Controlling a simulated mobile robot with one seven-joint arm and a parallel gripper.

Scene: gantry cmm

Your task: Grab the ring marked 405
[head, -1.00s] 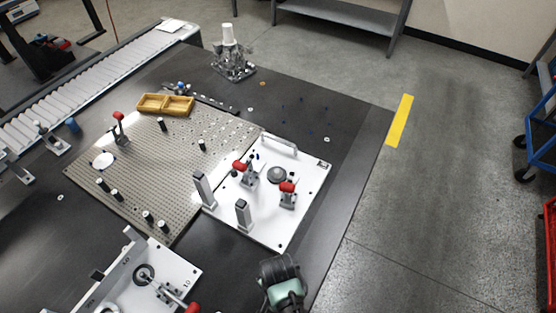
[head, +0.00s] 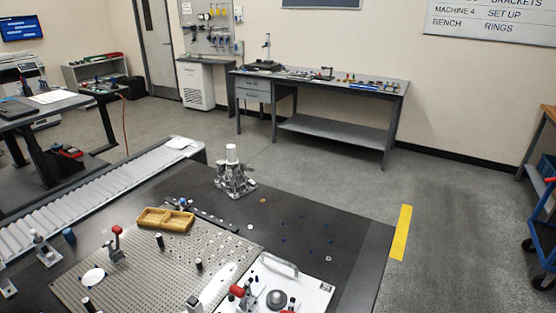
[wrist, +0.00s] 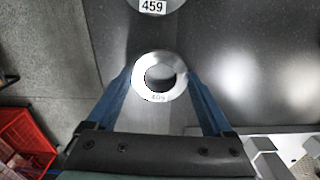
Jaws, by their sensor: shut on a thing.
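A shiny metal ring (wrist: 160,56) lies in the middle of the wrist view. Its small, blurred number looks like 405 and is hard to read. My gripper (wrist: 160,78) is shut on this ring, with one blue finger against its left side and the other against its right. A second metal ring (wrist: 176,7), with a label reading 459, shows at the top edge of the wrist view, cut off and apart from the held ring. The head view shows neither my gripper nor either ring clearly.
In the head view a dark table (head: 340,240) carries a perforated plate (head: 150,270), a yellow tray (head: 150,224) and a white fixture plate (head: 315,290) with red-handled clamps. A roller conveyor (head: 110,185) runs along its left. A red crate (wrist: 25,140) stands left in the wrist view.

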